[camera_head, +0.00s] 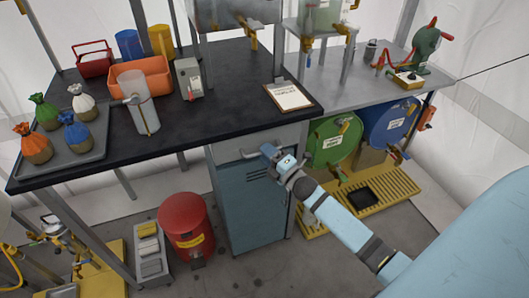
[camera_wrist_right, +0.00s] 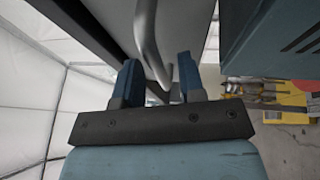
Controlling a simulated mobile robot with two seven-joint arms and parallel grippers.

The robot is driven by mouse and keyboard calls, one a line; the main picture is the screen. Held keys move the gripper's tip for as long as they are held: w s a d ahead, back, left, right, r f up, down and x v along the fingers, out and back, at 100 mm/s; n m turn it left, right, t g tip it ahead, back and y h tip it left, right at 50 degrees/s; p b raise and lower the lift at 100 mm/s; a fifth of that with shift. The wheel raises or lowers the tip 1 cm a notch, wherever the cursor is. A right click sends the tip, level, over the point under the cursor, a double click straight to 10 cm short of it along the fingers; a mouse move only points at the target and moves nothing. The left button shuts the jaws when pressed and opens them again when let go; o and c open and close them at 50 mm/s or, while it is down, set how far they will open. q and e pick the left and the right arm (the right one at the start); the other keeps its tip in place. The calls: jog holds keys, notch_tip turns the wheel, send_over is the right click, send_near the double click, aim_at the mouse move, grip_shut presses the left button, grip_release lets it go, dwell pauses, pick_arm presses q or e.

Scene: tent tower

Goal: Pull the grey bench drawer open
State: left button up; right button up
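The grey bench drawer (camera_head: 225,154) sits under the dark worktop, above a blue cabinet, and looks closed. Its metal bar handle (camera_head: 248,154) is partly covered by my right gripper (camera_head: 267,152). In the right wrist view the curved handle (camera_wrist_right: 147,40) runs down between the two blue fingers of my right gripper (camera_wrist_right: 158,80). The fingers stand apart, with space beside the bar, and do not appear clamped on it. My left gripper is out of view.
The blue cabinet (camera_head: 248,205) stands below the drawer. A red bin (camera_head: 186,225) stands to its left. Green (camera_head: 333,142) and blue (camera_head: 389,120) drums lie to the right, above a yellow grated tray (camera_head: 390,190). A clipboard (camera_head: 289,96) lies near the worktop edge.

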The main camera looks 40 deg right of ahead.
jog(key=shift+w+a+r, duration=0.1)
jog(key=shift+w, duration=0.45)
grip_shut()
jog(key=shift+s, duration=0.15)
